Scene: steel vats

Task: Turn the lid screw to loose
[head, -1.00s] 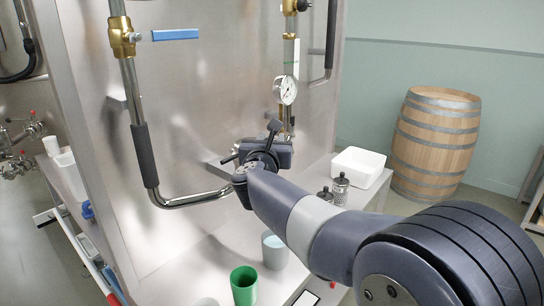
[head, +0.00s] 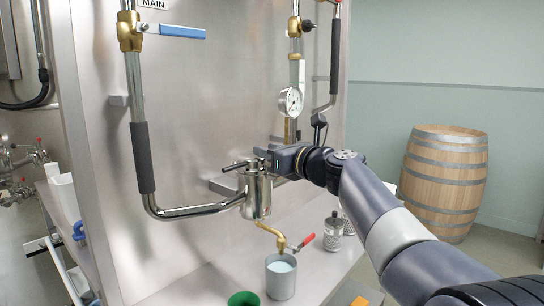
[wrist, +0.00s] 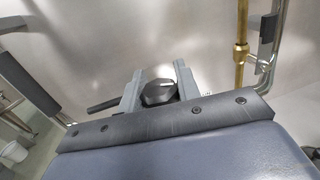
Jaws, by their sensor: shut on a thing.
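A small steel vessel (head: 257,196) with a lid hangs in front of the steel panel at the end of a bent pipe. My gripper (head: 266,160) is at its lid, coming from the right. In the wrist view, a dark round knob, the lid screw (wrist: 158,93), sits between the two grey fingers of my gripper (wrist: 158,88). The fingers are shut on it. The knob bears a light pointer mark. A black lever (wrist: 103,105) sticks out to the left of the fingers. In the head view my gripper hides the screw.
Below the vessel are a brass spout with a red handle (head: 306,240), a grey cup (head: 281,282) with pale liquid and a green cup (head: 243,299). A lidded steel jar (head: 333,231) stands to the right. A gauge (head: 291,102) and a blue-handled valve (head: 182,31) are above.

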